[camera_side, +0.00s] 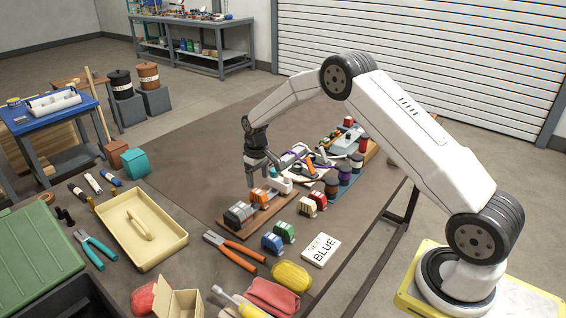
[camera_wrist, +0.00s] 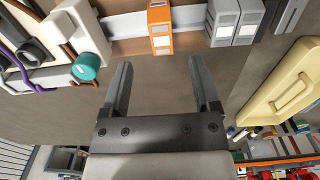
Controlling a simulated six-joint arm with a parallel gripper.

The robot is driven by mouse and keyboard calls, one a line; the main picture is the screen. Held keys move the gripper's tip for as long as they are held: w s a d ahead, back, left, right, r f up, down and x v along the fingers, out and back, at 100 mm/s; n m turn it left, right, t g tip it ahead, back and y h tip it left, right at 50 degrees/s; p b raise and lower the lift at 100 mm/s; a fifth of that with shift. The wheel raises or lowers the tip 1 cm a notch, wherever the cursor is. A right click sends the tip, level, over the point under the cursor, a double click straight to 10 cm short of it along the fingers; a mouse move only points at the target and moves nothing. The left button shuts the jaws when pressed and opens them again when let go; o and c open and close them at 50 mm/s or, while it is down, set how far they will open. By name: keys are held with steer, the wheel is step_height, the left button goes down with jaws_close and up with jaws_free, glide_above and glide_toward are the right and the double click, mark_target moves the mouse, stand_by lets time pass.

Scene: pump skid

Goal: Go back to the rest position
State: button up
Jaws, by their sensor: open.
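My gripper (camera_side: 263,178) hangs at the end of my bent arm, over the worktable, by the wooden board (camera_side: 262,222). In the wrist view its two fingers (camera_wrist: 160,75) are spread, with nothing between them. Past the fingertips is an orange module (camera_wrist: 160,28) on a pale rail, with grey modules (camera_wrist: 235,22) to its right. A white part with a teal knob (camera_wrist: 86,67) is at the left. In the side view the orange module (camera_side: 259,196) and grey modules (camera_side: 239,214) sit on the board. The fingers partly overlap these parts there; contact cannot be told.
Loose green (camera_side: 285,232), blue (camera_side: 272,244) and red (camera_side: 318,199) modules stand near a card reading "NEXT BLUE" (camera_side: 321,249). Orange-handled pliers (camera_side: 235,248) and a cream tray (camera_side: 118,216) lie left. Jars (camera_side: 331,184) and cables stand right of the board.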

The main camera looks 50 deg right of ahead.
steer(key=shift+s+a+r, duration=0.3)
steer(key=shift+r, duration=0.1)
steer(key=s+a+r+t, duration=0.1)
steer(key=s+a+r, duration=0.2)
steer(key=s, duration=0.6)
steer(key=s+a+r, duration=0.3)
steer(key=s+a, duration=0.1)
steer(key=s, duration=0.5)
steer(key=s+a+r+t, duration=0.1)
steer(key=s+a+r, duration=0.1)
steer(key=s, duration=0.6)
steer(key=shift+s+a+r+t, duration=0.3)
steer(key=shift+s+a+r, duration=0.1)
steer(key=shift+a, duration=0.3)
steer(key=shift+w, duration=0.2)
steer(key=c, duration=0.9)
steer(key=shift+w, duration=0.25)
jaws_close()
steer(key=w+d+f+g, duration=0.1)
steer(key=w+d, duration=0.2)
steer(key=w, duration=0.5)
steer(key=w+d+f, duration=0.2)
steer(key=w+d, duration=0.2)
steer(key=w, duration=0.5)
steer(key=w+d+f+g, duration=0.1)
steer(key=w+d, duration=0.2)
steer(key=w, duration=0.6)
steer(key=shift+w+d+f+g, duration=0.15)
steer(key=shift+w+d+g, duration=0.15)
steer(key=shift+d, duration=0.1)
